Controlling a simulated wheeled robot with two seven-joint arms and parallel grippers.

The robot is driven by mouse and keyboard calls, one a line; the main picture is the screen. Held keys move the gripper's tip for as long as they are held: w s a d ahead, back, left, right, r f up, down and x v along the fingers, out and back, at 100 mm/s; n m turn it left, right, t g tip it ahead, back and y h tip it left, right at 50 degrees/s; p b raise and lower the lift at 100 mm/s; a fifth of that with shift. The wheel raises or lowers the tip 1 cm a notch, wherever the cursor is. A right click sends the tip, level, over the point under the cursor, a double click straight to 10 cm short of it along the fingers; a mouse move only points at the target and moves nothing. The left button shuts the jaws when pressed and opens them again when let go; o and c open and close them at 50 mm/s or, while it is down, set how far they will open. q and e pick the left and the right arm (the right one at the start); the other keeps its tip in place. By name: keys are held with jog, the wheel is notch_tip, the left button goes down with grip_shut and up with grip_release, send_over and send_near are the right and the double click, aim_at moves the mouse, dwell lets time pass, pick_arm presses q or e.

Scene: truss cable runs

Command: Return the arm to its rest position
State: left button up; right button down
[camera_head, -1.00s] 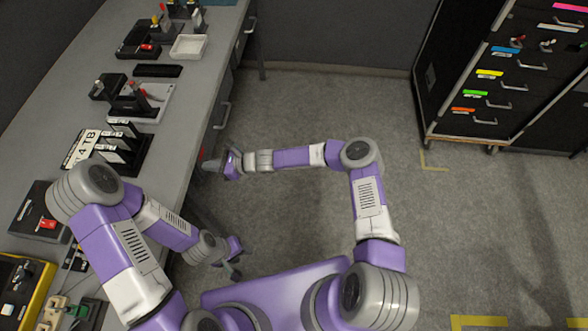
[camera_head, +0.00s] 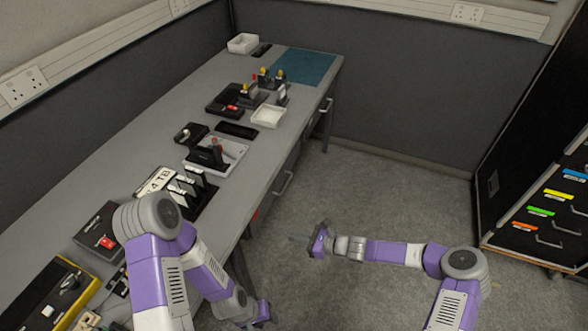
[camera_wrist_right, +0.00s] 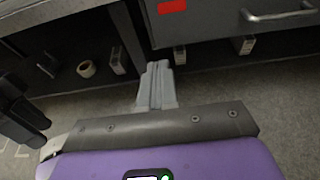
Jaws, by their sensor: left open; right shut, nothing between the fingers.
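My right gripper (camera_head: 294,238) is shut and empty. It hangs over the floor just right of the workbench (camera_head: 90,196), with its arm stretched in from the right. In the right wrist view its pale grey fingers (camera_wrist_right: 157,82) are together, pointing toward the bench's underside and a drawer. My left gripper (camera_head: 264,313) is low in the head view, beside the bench's front edge and partly cut off by the frame. It is open with nothing seen in it. The left arm bends over the near end of the bench.
The bench holds a rack of drives (camera_head: 190,190), a white tray (camera_head: 268,116), a black device (camera_head: 98,238) and a yellow-edged case (camera_head: 52,300). A dark drawer cabinet (camera_head: 535,190) stands at right. Grey floor (camera_head: 390,190) between is clear. A tape roll (camera_wrist_right: 86,69) lies under the bench.

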jog(key=s+f+n+g+h, duration=0.35)
jog(key=s+f+n, duration=0.25)
jog(key=s, duration=0.4)
jog(key=s+d+f+n+h, duration=0.1)
jog(key=s+d+n+h, duration=0.5)
jog(key=s+d+n, duration=0.5)
jog(key=s+n+g, duration=0.1)
jog(key=s+n, duration=0.1)
jog(key=s, duration=0.1)
jog(key=shift+f, duration=0.3)
jog(key=shift+a, duration=0.1)
